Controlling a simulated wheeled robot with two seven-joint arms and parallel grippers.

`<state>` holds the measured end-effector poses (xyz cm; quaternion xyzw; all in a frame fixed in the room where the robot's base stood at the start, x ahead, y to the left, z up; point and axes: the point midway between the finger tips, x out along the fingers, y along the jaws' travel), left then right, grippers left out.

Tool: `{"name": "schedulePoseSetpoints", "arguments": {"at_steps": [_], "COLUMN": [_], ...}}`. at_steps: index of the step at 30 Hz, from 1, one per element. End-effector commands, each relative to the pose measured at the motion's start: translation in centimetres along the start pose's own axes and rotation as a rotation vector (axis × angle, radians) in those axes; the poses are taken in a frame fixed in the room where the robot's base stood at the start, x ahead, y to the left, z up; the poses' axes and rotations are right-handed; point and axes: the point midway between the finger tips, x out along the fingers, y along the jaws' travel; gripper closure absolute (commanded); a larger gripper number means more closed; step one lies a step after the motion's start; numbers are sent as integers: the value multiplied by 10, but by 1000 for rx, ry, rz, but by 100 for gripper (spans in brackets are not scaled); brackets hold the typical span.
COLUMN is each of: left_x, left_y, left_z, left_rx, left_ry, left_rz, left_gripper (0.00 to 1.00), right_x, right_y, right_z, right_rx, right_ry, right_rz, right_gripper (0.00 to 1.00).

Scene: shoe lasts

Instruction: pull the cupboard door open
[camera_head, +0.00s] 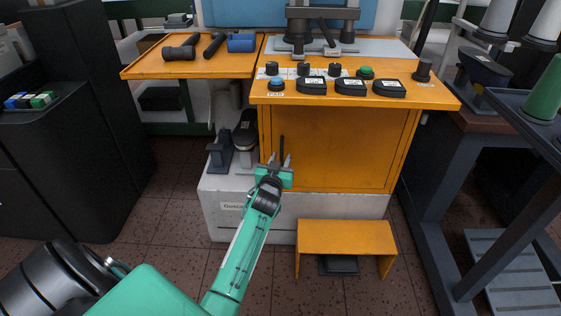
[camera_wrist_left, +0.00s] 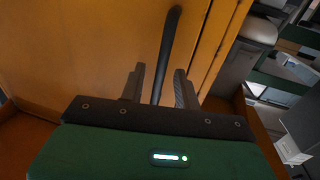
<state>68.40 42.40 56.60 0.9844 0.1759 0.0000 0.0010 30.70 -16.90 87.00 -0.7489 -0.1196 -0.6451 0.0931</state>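The orange cupboard door (camera_head: 340,150) sits under the control panel and looks shut, flush with its frame. It fills much of the left wrist view (camera_wrist_left: 75,50). Its dark upright bar handle (camera_head: 282,146) is near the door's left edge. My left gripper (camera_head: 277,160) is in front of the handle's lower part, fingers pointing at the door. In the left wrist view the handle (camera_wrist_left: 168,45) runs down between the two spread fingers (camera_wrist_left: 158,77), with a visible gap on each side. My right gripper is out of view.
An orange stool (camera_head: 346,236) stands on the floor before the cupboard's white base (camera_head: 225,205). Dark machine parts (camera_head: 220,150) stand left of the door. A dark cabinet (camera_head: 75,150) is at left and a dark metal frame (camera_head: 435,200) at right.

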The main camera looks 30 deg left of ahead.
Motion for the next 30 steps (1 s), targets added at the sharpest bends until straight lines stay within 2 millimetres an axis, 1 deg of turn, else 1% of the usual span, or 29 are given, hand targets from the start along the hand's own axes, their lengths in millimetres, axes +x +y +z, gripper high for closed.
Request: {"name": "schedulePoseSetpoints", "arguments": {"at_steps": [5, 9, 10, 19, 22, 27, 30], "left_x": [0, 0, 0, -1, -4, -19, -35], "left_y": [0, 0, 0, 1, 3, 12, 20], "left_z": [0, 0, 0, 1, 1, 2, 2], "left_rx": [0, 0, 0, -2, -5, -8, -10], "left_ry": [0, 0, 0, 0, -1, -2, -2], "left_rz": [0, 0, 0, -2, -13, -56, -101], "left_gripper": [68, 95, 100, 100, 100, 100, 100], "right_x": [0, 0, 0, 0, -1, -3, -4], "right_y": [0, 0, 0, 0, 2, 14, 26], "right_z": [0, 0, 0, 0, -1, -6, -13], "right_rx": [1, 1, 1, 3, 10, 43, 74], "right_ry": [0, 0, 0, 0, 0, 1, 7], "right_rz": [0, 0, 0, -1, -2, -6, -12], "right_gripper": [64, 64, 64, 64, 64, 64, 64]}}
